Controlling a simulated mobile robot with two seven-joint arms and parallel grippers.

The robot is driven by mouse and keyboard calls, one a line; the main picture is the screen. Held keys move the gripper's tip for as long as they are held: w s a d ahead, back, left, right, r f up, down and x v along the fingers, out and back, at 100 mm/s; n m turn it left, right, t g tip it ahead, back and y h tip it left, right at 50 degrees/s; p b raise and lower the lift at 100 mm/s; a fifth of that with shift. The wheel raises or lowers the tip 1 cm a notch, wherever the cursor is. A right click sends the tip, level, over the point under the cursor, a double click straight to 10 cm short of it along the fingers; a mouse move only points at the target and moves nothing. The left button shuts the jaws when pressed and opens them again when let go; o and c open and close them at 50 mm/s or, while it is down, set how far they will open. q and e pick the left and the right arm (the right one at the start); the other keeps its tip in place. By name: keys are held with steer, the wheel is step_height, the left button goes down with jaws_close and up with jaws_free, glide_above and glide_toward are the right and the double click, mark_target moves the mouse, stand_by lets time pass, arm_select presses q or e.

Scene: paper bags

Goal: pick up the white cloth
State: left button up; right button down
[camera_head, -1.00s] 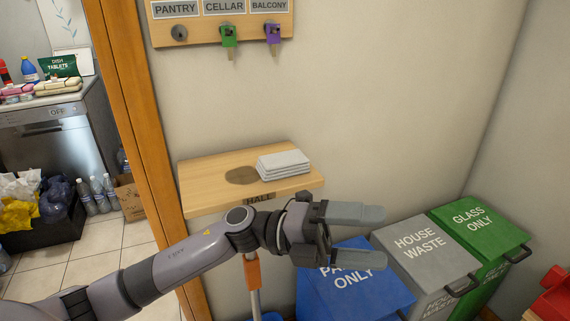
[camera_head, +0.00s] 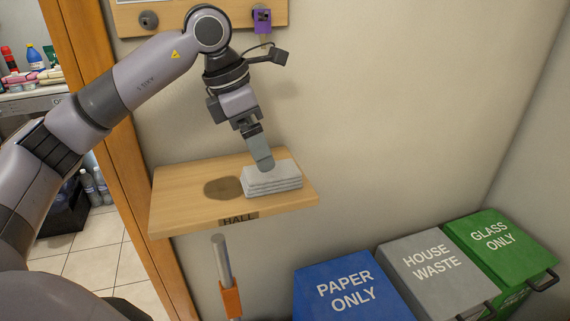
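The white cloth (camera_head: 276,182) lies folded in a neat stack on the right part of the wooden wall shelf (camera_head: 180,214), beside a dark round stain. My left gripper (camera_head: 265,164) points down over the cloth, its fingertip at the cloth's upper left edge. I see the fingers nearly edge-on, one covering the other, so their gap is hidden. The cloth rests flat on the shelf. My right gripper is not in view.
A key board (camera_head: 200,16) is on the wall above. Blue (camera_head: 349,290), grey (camera_head: 428,268) and green (camera_head: 493,246) bins stand at the lower right. A pole with an orange band (camera_head: 231,299) stands below the shelf. The wooden door frame (camera_head: 92,115) is at left.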

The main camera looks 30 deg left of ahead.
mark_target(271, 177)
arm_select(q)
steer(key=shift+w+f, duration=0.15)
steer(key=shift+w, duration=0.05)
steer(key=x, duration=0.6)
steer(key=shift+f+p, duration=0.4)
steer(key=shift+w, duration=0.1)
steer(key=c, duration=1.1)
